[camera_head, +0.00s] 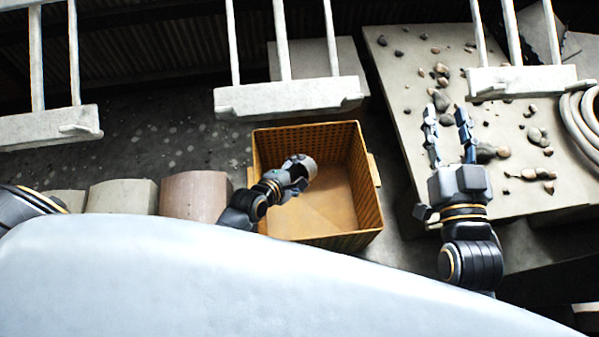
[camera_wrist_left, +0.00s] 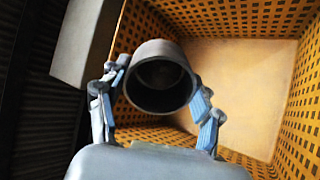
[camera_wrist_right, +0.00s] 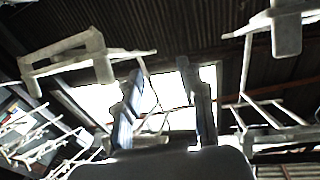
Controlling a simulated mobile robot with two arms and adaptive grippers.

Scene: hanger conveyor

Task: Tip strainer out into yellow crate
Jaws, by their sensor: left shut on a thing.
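The yellow crate (camera_head: 362,205) stands open in the middle of the head view, with perforated walls and a bare-looking floor. My left gripper (camera_head: 297,168) is over the crate's left part. It is shut on the strainer, a grey round cup (camera_head: 309,164). In the left wrist view the strainer (camera_wrist_left: 160,100) sits between the two fingers. Its round mouth faces the wrist camera, and its inside is dark, with contents that I cannot make out. My right gripper (camera_head: 446,112) is open and empty, fingers pointing up the picture, in front of the pale table.
The pale table (camera_head: 400,75) at right holds scattered stones (camera_head: 487,152) and a coiled hose (camera_head: 588,110). White hanging frames (camera_head: 290,97) hang at the top. Pale and reddish blocks (camera_head: 195,196) stand left of the crate.

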